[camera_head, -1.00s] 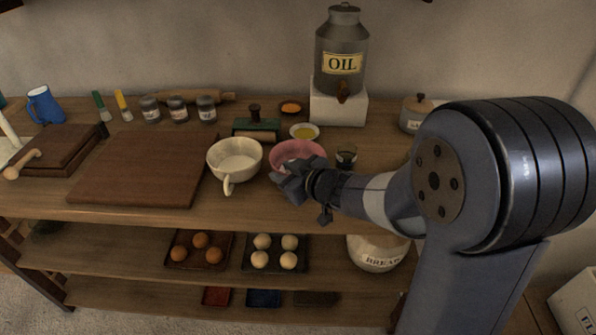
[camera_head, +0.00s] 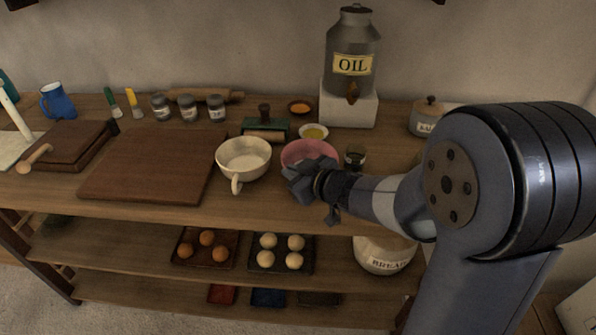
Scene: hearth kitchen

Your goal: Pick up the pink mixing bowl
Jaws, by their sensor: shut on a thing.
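The pink mixing bowl (camera_head: 309,151) stands on the wooden counter, right of a cream cup-like bowl. My gripper (camera_head: 303,178) is at the bowl's near side and is shut on its near rim. The gripper and wrist hide the bowl's front wall, so the contact of the fingers is not clearly seen. I cannot tell whether the bowl's base is touching the counter.
The cream bowl with a handle (camera_head: 243,160) is close on the left. A small dark jar (camera_head: 355,157) is close on the right. A small yellow dish (camera_head: 313,132) and a green-topped tool (camera_head: 264,124) are behind. The oil can (camera_head: 352,50) stands on a white block (camera_head: 348,104).

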